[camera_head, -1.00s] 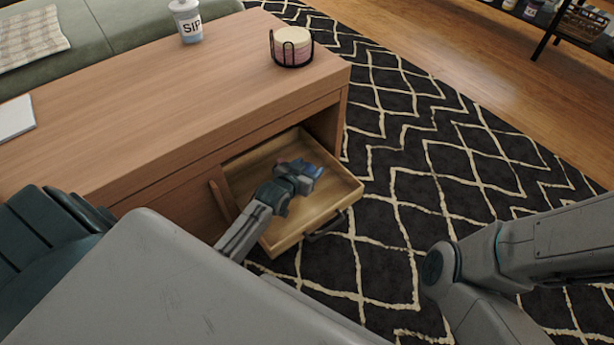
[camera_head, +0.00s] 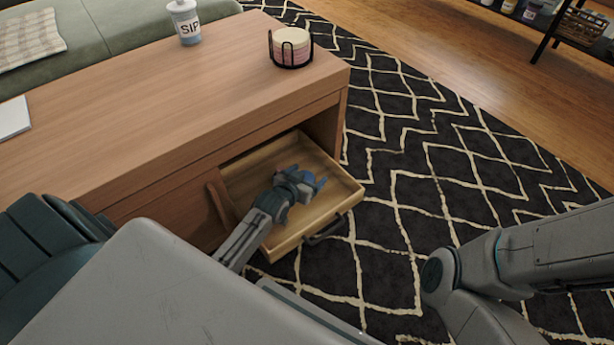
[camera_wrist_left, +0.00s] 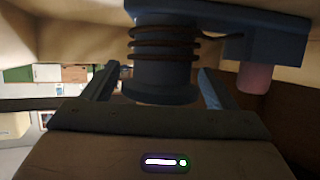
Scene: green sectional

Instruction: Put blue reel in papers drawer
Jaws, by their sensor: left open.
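The papers drawer (camera_head: 332,208) is pulled out from the wooden table. My left gripper (camera_head: 308,182) is down inside it, open. Small blue parts of the blue reel (camera_head: 321,184) show by the fingers in the head view, mostly hidden by the gripper. In the left wrist view the blue reel (camera_wrist_left: 165,72) has brown cord wound round its core and sits between the two spread fingers (camera_wrist_left: 160,85). A blue plate with a pinkish knob (camera_wrist_left: 255,77) adjoins it. Whether a finger touches the reel I cannot tell. My right arm shows at the right; its gripper is out of view.
The wooden table (camera_head: 150,100) carries a jar marked SIP (camera_head: 186,22), a black holder with pink coasters (camera_head: 291,47) and a white pad or paper (camera_head: 14,117). A green sofa (camera_head: 100,30) stands behind. Patterned rug (camera_head: 420,150) lies clear right of the drawer.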

